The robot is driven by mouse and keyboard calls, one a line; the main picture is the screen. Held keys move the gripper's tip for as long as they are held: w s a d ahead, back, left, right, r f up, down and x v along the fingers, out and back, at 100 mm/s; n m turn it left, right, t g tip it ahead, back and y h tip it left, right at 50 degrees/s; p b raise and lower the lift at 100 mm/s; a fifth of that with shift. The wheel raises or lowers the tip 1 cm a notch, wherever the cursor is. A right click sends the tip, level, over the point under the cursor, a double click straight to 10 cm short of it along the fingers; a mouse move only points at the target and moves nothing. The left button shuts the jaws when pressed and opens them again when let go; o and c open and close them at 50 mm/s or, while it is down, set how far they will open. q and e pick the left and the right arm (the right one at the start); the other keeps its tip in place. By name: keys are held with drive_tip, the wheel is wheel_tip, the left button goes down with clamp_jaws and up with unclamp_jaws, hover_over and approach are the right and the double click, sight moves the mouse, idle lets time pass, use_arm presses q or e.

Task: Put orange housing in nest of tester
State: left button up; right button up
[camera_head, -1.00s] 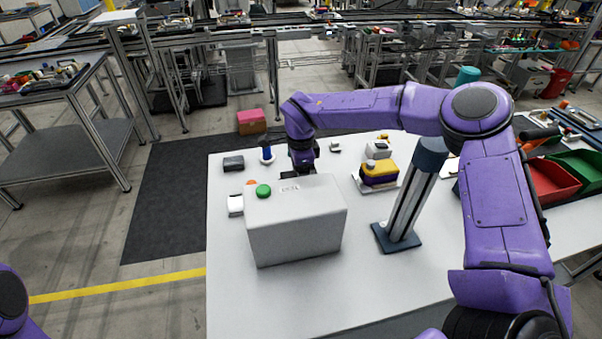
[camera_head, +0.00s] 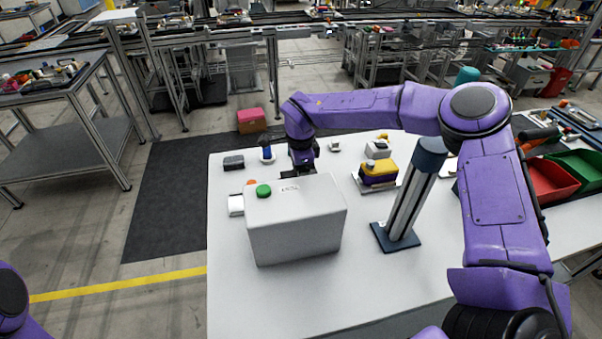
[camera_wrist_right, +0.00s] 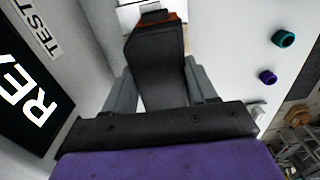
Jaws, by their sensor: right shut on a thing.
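The tester (camera_head: 297,225) is a white box with a green button on top, standing on the white table. Its black screen (camera_wrist_right: 30,95) and a "TEST" label face my right wrist camera. My right gripper (camera_head: 297,173) is low, close behind the tester, its fingertips partly hidden by it. In the right wrist view, its grey fingers (camera_wrist_right: 165,85) are shut on a piece that looks dark from here. An orange edge (camera_wrist_right: 173,16) shows at this piece's far end, apparently the orange housing. The nest cannot be made out clearly. My left gripper is out of view.
A yellow and purple block (camera_head: 378,173) and a dark-based grey post (camera_head: 402,205) stand right of the tester. A white piece (camera_head: 236,205) is at its left. Red (camera_head: 552,180) and green bins are at far right. The table's front is clear.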

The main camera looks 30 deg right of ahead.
drive_tip(key=shift+f, duration=0.65)
idle(0.7)
drive_tip(key=o, duration=1.5)
wheel_tip(320, 180, up, 10)
drive_tip(key=shift+f+b, duration=0.15)
drive_tip(key=shift+b, duration=1.05)
drive_tip(key=shift+r, duration=0.45)
